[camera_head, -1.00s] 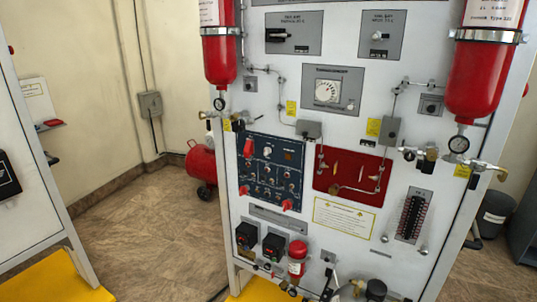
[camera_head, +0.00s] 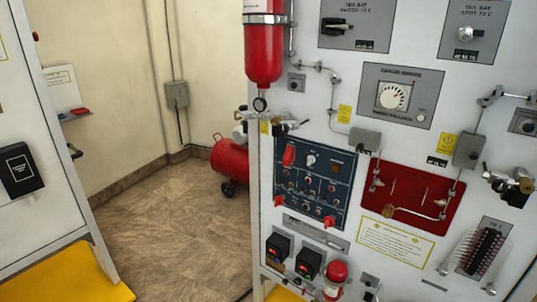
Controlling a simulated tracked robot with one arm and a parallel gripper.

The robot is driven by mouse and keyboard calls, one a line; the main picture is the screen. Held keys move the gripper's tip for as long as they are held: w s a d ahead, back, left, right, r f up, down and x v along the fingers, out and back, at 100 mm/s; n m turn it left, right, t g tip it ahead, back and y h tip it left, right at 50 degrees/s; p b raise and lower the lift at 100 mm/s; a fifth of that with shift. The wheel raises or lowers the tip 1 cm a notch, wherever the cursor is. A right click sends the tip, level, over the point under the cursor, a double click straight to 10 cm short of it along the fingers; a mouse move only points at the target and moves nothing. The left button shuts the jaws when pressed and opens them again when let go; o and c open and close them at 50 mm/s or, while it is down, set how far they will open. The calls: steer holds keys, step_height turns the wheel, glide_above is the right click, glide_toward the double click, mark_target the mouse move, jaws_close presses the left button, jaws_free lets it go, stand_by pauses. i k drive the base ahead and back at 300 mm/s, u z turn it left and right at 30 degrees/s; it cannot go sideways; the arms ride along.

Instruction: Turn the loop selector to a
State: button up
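A white trainer panel (camera_head: 350,90) stands at centre and right. A dark blue control panel (camera_head: 316,184) on it carries a red handle (camera_head: 289,155), a small white rotary knob (camera_head: 311,160) and several small switches. Its lettering is too small to read, so I cannot tell for certain which control is the loop selector or its setting. Above, a grey plate holds a round white dial (camera_head: 393,96). At the top are a black-handled unit (camera_head: 340,29) and a unit with a silvery round part (camera_head: 470,35). My gripper is not in view.
A red bottle (camera_head: 263,50) hangs at the panel's upper left edge, with a gauge below. Two black boxes (camera_head: 309,263) and a small red cylinder (camera_head: 335,278) stick out low down. Another white panel (camera_head: 40,200) stands at left. Brown floor (camera_head: 170,225) lies free between, with a red tank (camera_head: 229,159) behind.

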mark_target(311, 159)
steer(key=u, duration=0.4)
steer(key=i, duration=1.6)
